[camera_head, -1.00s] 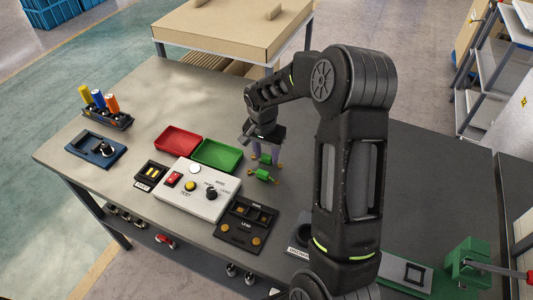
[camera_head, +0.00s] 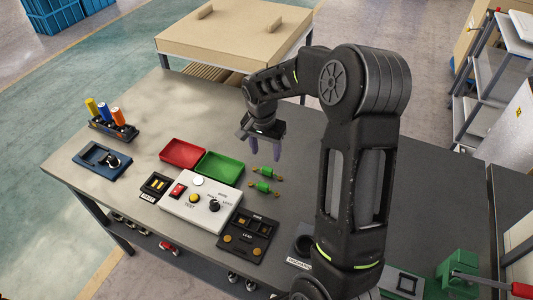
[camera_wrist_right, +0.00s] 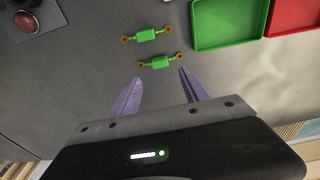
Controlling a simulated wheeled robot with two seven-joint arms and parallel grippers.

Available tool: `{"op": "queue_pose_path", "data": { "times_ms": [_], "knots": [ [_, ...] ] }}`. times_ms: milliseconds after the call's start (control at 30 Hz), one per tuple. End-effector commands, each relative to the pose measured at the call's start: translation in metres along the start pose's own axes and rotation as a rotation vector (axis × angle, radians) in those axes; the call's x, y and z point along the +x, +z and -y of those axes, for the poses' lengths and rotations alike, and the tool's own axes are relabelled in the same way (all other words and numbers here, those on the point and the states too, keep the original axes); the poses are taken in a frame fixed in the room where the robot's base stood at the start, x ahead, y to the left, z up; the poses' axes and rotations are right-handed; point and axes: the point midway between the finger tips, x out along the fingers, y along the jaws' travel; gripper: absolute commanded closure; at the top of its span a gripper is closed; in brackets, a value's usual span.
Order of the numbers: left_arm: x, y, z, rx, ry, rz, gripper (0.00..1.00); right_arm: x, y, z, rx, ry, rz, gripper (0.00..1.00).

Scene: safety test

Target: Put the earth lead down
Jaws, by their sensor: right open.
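Two small green leads with brass ring ends lie side by side on the grey bench: the far lead (camera_head: 265,172) and the near lead (camera_head: 263,187). In the right wrist view they also show as the lead closer to my fingers (camera_wrist_right: 160,62) and the other one (camera_wrist_right: 146,36). I cannot tell which is the earth lead. My right gripper (camera_head: 266,148) is open and empty, its purple fingers pointing down above and beyond the far lead, apart from it. My left gripper is not in view.
A green tray (camera_head: 218,165) and a red tray (camera_head: 182,153) sit left of the leads. A white test box (camera_head: 201,206) and a black lead panel (camera_head: 244,235) stand nearer. A battery rack (camera_head: 113,127) and blue device (camera_head: 98,159) are at far left. Bare bench lies behind the trays.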

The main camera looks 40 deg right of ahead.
Motion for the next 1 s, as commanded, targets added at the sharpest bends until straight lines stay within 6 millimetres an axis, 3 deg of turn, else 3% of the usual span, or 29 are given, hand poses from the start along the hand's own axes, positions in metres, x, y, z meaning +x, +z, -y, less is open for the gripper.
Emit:
{"op": "queue_pose_path", "data": {
  "times_ms": [33, 233, 1000],
  "knots": [
    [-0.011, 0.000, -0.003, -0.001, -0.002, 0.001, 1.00, -0.016, -0.001, 0.001, 0.000, -0.002, -0.001, 0.46],
    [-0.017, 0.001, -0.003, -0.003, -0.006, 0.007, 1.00, -0.034, 0.000, 0.000, 0.000, -0.001, 0.000, 0.46],
    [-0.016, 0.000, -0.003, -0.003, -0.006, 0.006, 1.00, -0.035, 0.000, 0.000, 0.000, -0.001, 0.000, 0.46]
  ]
}}
